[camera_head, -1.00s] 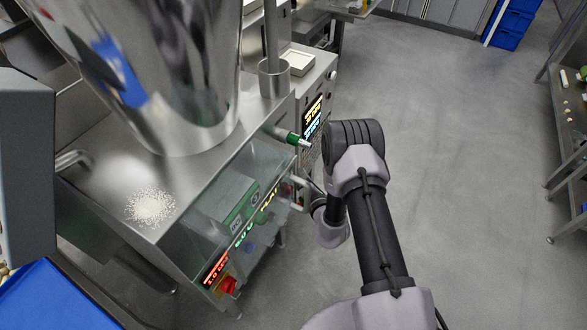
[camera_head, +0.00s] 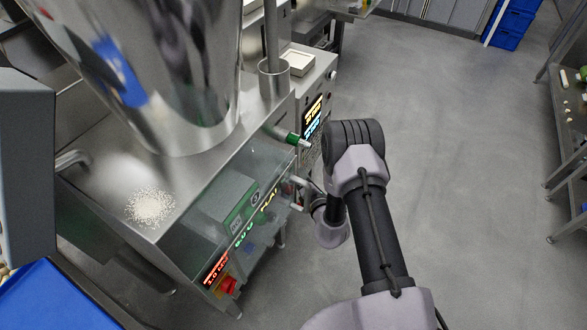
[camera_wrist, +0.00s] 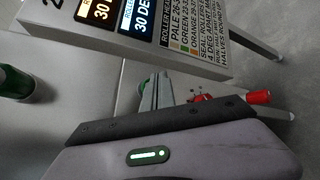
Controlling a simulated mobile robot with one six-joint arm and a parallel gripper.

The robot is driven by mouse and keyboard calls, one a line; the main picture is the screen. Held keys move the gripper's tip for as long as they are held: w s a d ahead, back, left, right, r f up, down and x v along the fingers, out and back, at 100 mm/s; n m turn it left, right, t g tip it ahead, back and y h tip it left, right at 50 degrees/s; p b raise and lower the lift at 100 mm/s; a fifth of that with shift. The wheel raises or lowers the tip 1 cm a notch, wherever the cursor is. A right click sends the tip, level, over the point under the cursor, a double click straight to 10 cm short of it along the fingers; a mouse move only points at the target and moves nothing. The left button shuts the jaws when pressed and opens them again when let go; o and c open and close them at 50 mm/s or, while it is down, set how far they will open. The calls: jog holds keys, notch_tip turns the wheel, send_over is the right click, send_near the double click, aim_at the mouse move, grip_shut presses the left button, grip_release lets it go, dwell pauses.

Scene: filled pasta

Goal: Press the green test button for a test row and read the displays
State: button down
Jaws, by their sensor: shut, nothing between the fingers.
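In the wrist view my gripper (camera_wrist: 157,88) is shut and empty, its fingers pointing away toward the machine front. A green round part (camera_wrist: 144,86), possibly the green test button, shows just beside the fingertips, partly hidden by them. I cannot tell whether they touch. A panel with an orange-lit display (camera_wrist: 97,9) and a blue-white display (camera_wrist: 141,15) reading "30 DE…" stands above, cut off by the frame. In the head view the machine (camera_head: 185,215) carries a red display (camera_head: 216,268), a green display (camera_head: 243,234) and a yellow display (camera_head: 268,200), small and slanted.
A green-banded tube (camera_head: 291,138) juts from the machine near the panel. A red-tipped part (camera_wrist: 258,97) lies right of my fingers. A steel hopper (camera_head: 175,75) and a spill of pale grains (camera_head: 150,207) are on the machine top.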

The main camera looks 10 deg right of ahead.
jog(key=shift+w+a, duration=0.1)
dwell(0.3)
jog(key=shift+w+a, duration=0.15)
jog(key=shift+a, duration=0.1)
jog(key=shift+w+a, duration=0.25)
jog(key=shift+a, duration=0.1)
dwell(0.7)
jog(key=shift+s+d, duration=0.5)
jog(key=shift+d, duration=0.2)
jog(key=s+d, duration=0.1)
jog(key=d, duration=0.1)
jog(key=s+d, duration=0.2)
dwell(0.4)
dwell(0.5)
